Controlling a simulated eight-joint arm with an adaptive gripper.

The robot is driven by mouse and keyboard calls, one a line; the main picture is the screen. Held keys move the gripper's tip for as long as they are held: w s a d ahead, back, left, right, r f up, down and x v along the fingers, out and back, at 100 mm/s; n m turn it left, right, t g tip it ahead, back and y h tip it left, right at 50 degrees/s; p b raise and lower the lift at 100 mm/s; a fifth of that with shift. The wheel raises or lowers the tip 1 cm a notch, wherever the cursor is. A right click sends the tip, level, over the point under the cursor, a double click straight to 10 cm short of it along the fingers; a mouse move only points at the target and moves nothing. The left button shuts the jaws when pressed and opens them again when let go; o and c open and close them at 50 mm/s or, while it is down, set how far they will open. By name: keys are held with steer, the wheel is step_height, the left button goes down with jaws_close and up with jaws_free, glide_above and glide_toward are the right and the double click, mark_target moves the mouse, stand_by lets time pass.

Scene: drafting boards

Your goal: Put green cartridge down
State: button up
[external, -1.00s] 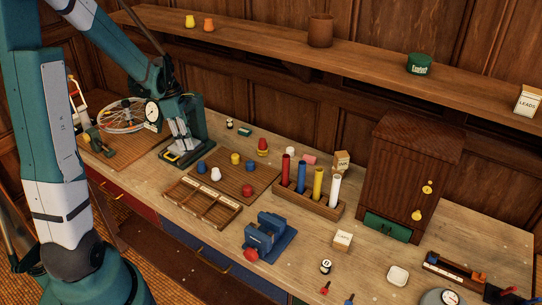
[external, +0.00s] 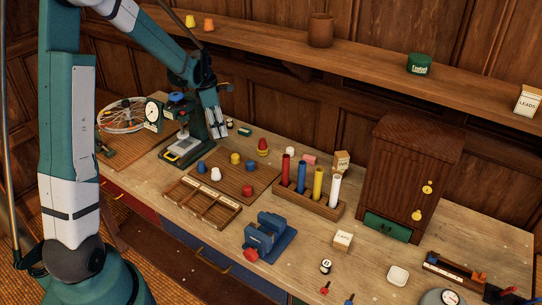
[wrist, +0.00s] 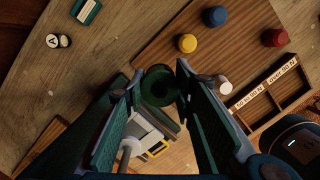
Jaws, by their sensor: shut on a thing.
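The green cartridge (wrist: 158,82) is a dark green round piece, seen end-on between my fingertips in the wrist view. My gripper (wrist: 155,90) is shut on it, with one finger on each side. In the external view my gripper (external: 218,134) points down just right of the green press, near the back of the bench. The cartridge cannot be made out there.
The green press (external: 184,149) stands left of my gripper. A small labelled bottle (wrist: 58,41) and a teal-and-white block (wrist: 87,11) lie close by. A wooden board (external: 243,187) holds several coloured caps. An empty-looking divided tray (external: 203,205) lies in front.

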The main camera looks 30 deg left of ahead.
steer(key=shift+f, duration=3.15)
steer(key=shift+f, duration=0.15)
steer(key=shift+f, duration=1.7)
steer(key=shift+f, duration=0.2)
steer(key=o, duration=0.9)
steer(key=shift+r, duration=0.2)
steer(key=shift+s+a+r, duration=0.2)
steer(key=shift+r, duration=1.8)
steer(key=shift+s+a+r, duration=0.25)
steer(key=shift+r, duration=1.7)
steer(key=shift+s+a+r, duration=0.2)
steer(key=shift+r, duration=1.8)
